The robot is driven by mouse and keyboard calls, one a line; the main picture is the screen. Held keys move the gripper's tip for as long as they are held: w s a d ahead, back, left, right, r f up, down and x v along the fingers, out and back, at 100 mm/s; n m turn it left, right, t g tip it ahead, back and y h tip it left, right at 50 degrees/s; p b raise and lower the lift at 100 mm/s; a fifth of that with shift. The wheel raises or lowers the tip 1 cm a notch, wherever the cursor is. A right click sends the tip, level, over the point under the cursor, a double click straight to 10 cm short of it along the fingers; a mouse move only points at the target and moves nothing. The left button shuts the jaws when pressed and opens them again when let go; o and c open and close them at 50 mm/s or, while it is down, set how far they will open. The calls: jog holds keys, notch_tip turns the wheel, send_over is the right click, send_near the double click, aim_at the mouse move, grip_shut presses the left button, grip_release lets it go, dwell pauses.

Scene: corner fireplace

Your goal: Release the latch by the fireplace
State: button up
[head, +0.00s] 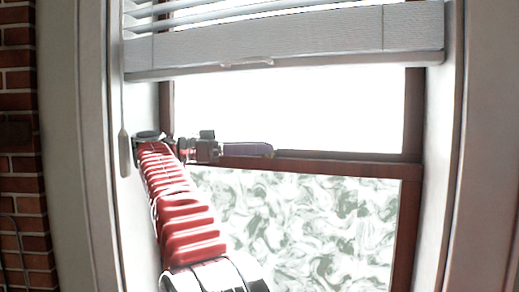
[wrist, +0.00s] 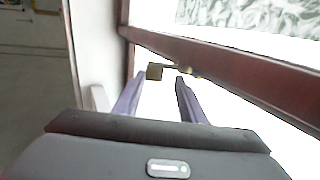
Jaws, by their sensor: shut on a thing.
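The latch is a small brass-coloured piece on the dark red window rail. In the wrist view, its square end (wrist: 154,72) lies between the tips of my two purple fingers, and a thin part runs right along the rail. My gripper (wrist: 160,80) is shut on the latch, with the fingers held apart by its width. In the head view, my gripper (head: 264,150) points right along the middle rail of the window (head: 345,165). The latch itself is hidden there behind my fingers.
A white blind (head: 270,42) hangs above, with a cord pull (head: 125,153) at the left. Frosted, patterned glass (head: 310,225) fills the lower pane. White window jambs stand close on both sides, and a brick wall (head: 20,160) is at the far left.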

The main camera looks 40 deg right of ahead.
jog(key=shift+w+g, duration=0.1)
jog(key=shift+g, duration=0.3)
jog(key=o, duration=1.1)
jog(key=shift+c, duration=0.2)
jog(key=shift+c, duration=0.2)
